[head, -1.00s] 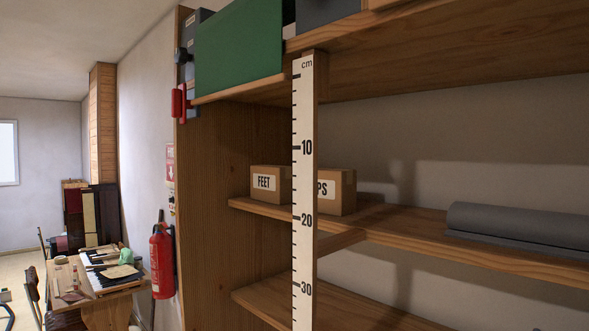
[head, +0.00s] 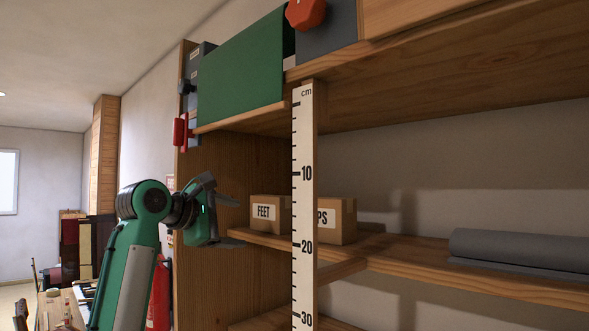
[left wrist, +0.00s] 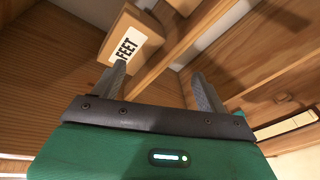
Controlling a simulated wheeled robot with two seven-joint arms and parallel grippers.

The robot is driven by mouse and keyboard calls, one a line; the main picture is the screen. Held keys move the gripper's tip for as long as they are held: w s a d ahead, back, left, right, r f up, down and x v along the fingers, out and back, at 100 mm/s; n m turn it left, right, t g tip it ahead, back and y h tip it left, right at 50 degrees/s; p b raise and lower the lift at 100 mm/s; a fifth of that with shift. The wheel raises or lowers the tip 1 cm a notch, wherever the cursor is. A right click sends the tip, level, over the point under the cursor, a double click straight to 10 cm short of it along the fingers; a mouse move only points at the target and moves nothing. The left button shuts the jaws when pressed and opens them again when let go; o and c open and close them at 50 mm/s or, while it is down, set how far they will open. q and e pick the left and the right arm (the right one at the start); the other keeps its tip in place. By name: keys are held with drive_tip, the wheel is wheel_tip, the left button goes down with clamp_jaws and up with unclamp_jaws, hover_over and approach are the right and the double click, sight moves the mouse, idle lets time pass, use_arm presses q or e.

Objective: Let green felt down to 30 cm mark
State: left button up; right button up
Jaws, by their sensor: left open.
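The green felt (head: 240,75) hangs as a flat sheet at the top shelf, its lower edge near the shelf board. A white ruler (head: 304,200) marked in cm runs down the shelf front, with 10, 20 and 30 showing below the felt. My left gripper (head: 236,222) is open and empty, left of the ruler and below the felt, apart from both. In the left wrist view the gripper (left wrist: 158,76) has its two fingers spread near the FEET box. The felt is not clearly seen there. My right gripper is not in view.
A FEET box (head: 264,213) and another box (head: 337,220) stand on the middle shelf, partly behind the ruler. A grey roll (head: 520,249) lies further right. A red handle (head: 180,133) and a dark knob (head: 186,87) sit left of the felt. A red knob (head: 305,12) is at the top.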

use_arm(q)
drive_tip(key=s+d+r+h, duration=0.1)
drive_tip(key=s+r, duration=0.6)
drive_tip(key=r, duration=0.3)
drive_tip(key=s+d+r+h, duration=0.1)
drive_tip(key=s+r+h, duration=0.1)
drive_tip(key=s+r, duration=0.7)
drive_tip(key=g+h, duration=0.1)
drive_tip(key=h, duration=0.1)
approach(299, 4)
drive_tip(key=shift+n, duration=0.4)
drive_tip(key=p+x, duration=0.3)
drive_tip(key=x, duration=0.1)
drive_tip(key=p+x, duration=0.3)
drive_tip(key=x, duration=0.1)
drive_tip(key=shift+r+p, duration=0.2)
drive_tip(key=shift+p, duration=0.15)
drive_tip(key=shift+w+d+f, duration=0.15)
drive_tip(key=shift+w+d, duration=0.2)
drive_tip(key=shift+d, duration=0.15)
drive_tip(key=shift+c, duration=0.2)
drive_tip(key=c, duration=0.9)
